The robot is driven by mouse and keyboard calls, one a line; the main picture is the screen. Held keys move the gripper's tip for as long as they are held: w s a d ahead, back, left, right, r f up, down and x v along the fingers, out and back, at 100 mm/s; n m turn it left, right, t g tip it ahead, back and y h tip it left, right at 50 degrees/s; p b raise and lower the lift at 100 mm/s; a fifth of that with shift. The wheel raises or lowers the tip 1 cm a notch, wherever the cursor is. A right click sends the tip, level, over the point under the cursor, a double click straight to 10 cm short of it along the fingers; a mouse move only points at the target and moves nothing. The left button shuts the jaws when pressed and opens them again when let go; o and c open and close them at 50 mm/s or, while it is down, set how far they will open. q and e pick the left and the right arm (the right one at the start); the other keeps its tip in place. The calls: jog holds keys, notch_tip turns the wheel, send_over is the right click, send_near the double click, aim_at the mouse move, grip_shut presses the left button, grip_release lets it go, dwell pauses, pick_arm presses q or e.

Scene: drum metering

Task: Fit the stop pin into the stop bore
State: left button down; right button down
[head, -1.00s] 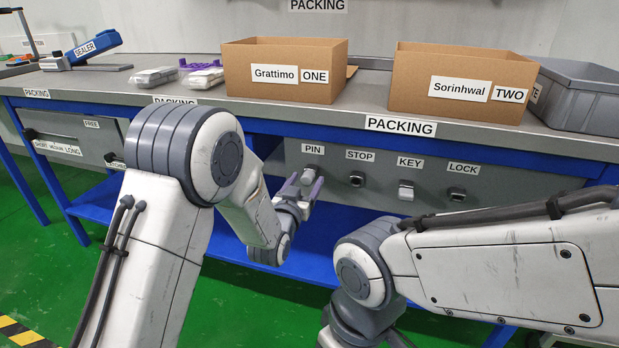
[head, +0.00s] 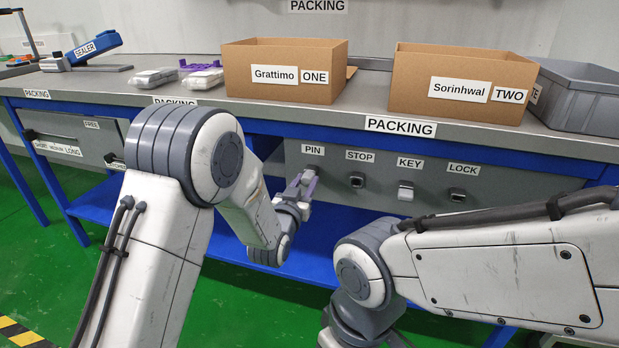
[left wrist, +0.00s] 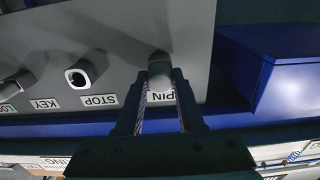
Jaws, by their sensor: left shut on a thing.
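The stop pin (head: 308,177) is a light grey knob at the PIN label on the grey panel; it also shows in the left wrist view (left wrist: 160,72). My left gripper (head: 303,187) is shut on the pin, with one finger on each side of it, and the pin is still at the panel. The wrist view shows the same gripper (left wrist: 160,90) around it. The stop bore (head: 356,180) is a dark opening in a raised collar under the STOP label, just right of the pin; it appears empty in the left wrist view (left wrist: 80,74). My right gripper is not in view.
The KEY piece (head: 406,191) and the LOCK socket (head: 457,195) are further right on the same panel (head: 500,185). The packing bench top (head: 200,95) with two cardboard boxes overhangs the panel. My right forearm crosses the lower right.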

pick_arm(q)
jog(key=shift+s+a, duration=0.1)
dwell(0.7)
jog(key=shift+b+v, duration=0.7)
jog(key=shift+v, duration=2.2)
jog(key=b+v, duration=0.1)
jog(key=v, duration=0.3)
